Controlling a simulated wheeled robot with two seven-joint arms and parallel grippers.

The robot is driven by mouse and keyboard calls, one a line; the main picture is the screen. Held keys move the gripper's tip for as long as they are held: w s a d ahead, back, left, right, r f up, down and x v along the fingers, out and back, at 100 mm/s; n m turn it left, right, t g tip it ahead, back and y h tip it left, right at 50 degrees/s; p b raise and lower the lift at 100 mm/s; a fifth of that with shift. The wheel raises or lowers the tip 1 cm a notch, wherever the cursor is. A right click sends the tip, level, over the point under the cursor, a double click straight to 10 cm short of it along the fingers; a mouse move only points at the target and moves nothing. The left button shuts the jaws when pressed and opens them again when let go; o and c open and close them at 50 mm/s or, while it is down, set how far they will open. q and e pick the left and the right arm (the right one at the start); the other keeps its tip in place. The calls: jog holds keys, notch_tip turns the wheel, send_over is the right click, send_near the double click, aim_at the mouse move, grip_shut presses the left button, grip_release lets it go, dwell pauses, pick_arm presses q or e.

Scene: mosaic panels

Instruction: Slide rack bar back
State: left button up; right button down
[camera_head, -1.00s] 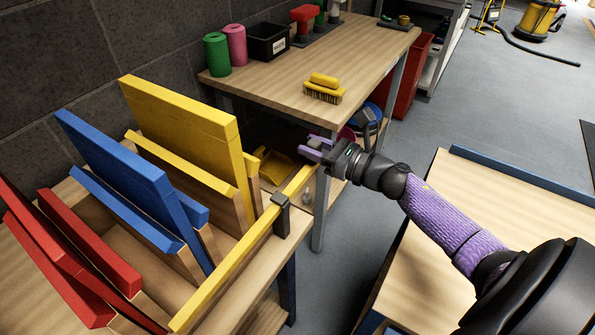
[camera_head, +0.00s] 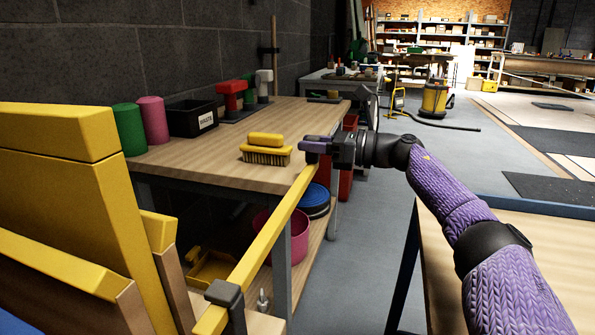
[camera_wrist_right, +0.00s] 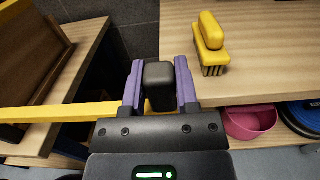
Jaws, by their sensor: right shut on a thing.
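The yellow rack bar (camera_head: 268,238) runs from the lower left up to my right gripper in the head view. It passes a dark bracket (camera_head: 225,292) near the bottom. My right gripper (camera_head: 312,153) is at the bar's far end, beside the workbench's front edge. In the right wrist view the purple fingers (camera_wrist_right: 160,88) are shut on a black end knob (camera_wrist_right: 159,76). The yellow bar (camera_wrist_right: 60,112) comes in from the left there; its join with the knob is hidden by the gripper. My left gripper is not in view.
The workbench (camera_head: 205,160) holds a yellow brush (camera_head: 266,150) close left of the gripper, plus a black bin (camera_head: 192,118) and green (camera_head: 130,130) and pink cylinders (camera_head: 153,121). A pink tub (camera_head: 300,235) is below. Yellow panels (camera_head: 75,190) stand at left.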

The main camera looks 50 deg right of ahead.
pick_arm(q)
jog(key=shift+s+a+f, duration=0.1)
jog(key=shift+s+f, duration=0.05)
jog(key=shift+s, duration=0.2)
pick_arm(e)
jog(key=shift+d, duration=0.15)
jog(key=c, duration=0.7)
grip_release()
jog(key=o, duration=0.3)
jog(key=shift+w, duration=0.15)
jog(key=shift+o, duration=0.2)
pick_arm(q)
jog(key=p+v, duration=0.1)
jog(key=p, duration=0.1)
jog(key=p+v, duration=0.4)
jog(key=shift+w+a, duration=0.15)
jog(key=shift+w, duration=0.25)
pick_arm(e)
jog(key=v, duration=1)
